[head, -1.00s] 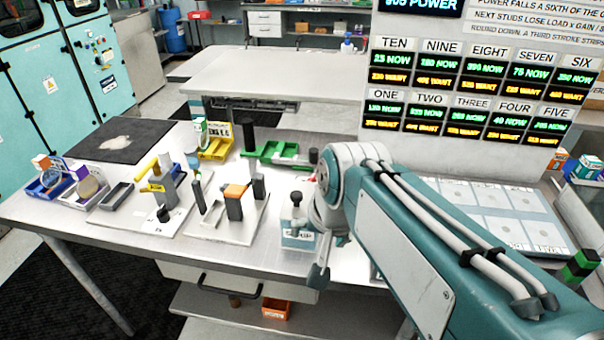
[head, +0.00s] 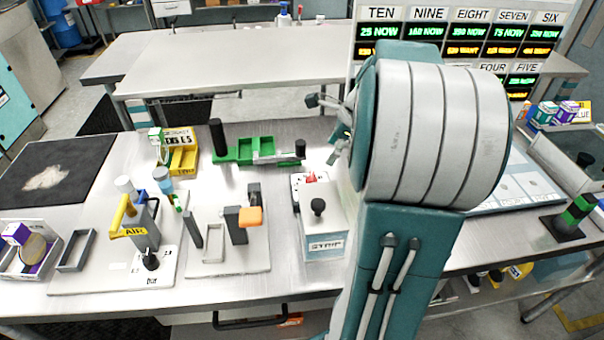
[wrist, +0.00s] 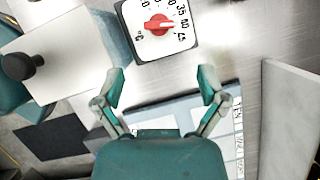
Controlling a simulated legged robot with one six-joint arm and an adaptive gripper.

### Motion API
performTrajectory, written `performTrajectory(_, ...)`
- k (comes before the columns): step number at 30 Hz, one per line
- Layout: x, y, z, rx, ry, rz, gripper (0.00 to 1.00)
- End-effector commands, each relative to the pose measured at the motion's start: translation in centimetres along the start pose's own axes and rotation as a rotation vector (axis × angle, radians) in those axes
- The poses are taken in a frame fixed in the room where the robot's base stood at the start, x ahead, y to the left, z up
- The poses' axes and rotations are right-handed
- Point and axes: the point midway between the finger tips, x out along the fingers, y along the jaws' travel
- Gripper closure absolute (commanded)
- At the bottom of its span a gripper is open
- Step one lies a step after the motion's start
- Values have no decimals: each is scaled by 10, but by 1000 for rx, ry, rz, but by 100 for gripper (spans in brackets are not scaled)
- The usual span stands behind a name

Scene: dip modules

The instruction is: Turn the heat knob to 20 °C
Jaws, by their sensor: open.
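The heat knob (wrist: 158,25) is red and sits on a square white dial plate (wrist: 150,45) with black numbers and a °C mark, at the top of the wrist view. Its pointer faces right, toward the high numbers near 35 to 45; the exact reading is unclear. In the head view the red knob (head: 311,177) shows small behind the STRIP box. My gripper (wrist: 162,82) is open and empty, its fingers spread wide. The knob lies beyond the fingertips, apart from them. In the head view my gripper (head: 334,126) is partly hidden by my arm.
The STRIP box (head: 325,228) with a black knob stands just in front of the dial. Green trays (head: 255,150) and a black post (head: 217,137) stand behind left. Fixtures with an orange block (head: 250,217) and an AIR valve (head: 140,228) are farther left.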

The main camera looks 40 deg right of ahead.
Motion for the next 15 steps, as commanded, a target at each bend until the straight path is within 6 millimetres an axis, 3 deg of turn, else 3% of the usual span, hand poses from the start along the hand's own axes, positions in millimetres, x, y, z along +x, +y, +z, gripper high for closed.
performTrajectory(15,87,2,2,-6,2,3,9)
